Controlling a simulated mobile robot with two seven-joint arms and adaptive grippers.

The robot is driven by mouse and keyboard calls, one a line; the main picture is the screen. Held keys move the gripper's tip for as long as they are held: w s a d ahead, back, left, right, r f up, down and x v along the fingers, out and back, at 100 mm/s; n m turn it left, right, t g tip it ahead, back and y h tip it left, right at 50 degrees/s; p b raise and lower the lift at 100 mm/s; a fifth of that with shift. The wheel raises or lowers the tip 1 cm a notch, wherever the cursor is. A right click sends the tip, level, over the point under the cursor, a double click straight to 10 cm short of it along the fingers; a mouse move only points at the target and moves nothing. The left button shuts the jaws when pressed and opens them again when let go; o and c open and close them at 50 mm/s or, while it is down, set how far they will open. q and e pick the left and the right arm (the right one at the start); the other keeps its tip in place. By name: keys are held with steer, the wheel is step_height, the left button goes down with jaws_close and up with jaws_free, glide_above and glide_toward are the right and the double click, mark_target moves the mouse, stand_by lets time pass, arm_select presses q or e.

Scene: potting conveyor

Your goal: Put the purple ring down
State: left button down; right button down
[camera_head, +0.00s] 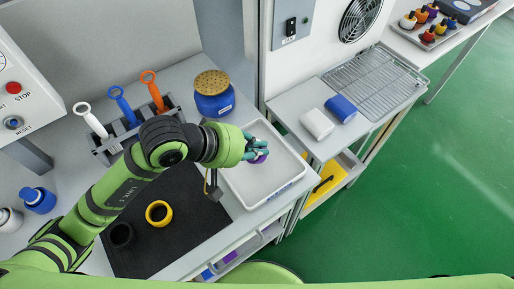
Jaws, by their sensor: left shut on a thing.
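The purple ring (259,159) shows as a small purple patch at the fingertips of my left gripper (256,150). The gripper is shut on it, and its fingers hide most of the ring. They are over the white tray (290,186), which stands at the right end of the bench. I cannot tell whether the ring touches the tray floor. My right gripper is not in view.
A black mat (185,235) bears a yellow ring (158,213) and a black ring (121,235). A blue jar (213,100) with a perforated lid stands behind the tray. A rack (110,150) holds white, blue and orange handled tools. The tray's near part is clear.

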arm_select(q)
steer(key=shift+f, duration=0.8)
steer(key=shift+f, duration=0.2)
steer(key=c, duration=1.4)
jaws_free()
steer(key=shift+r, duration=0.15)
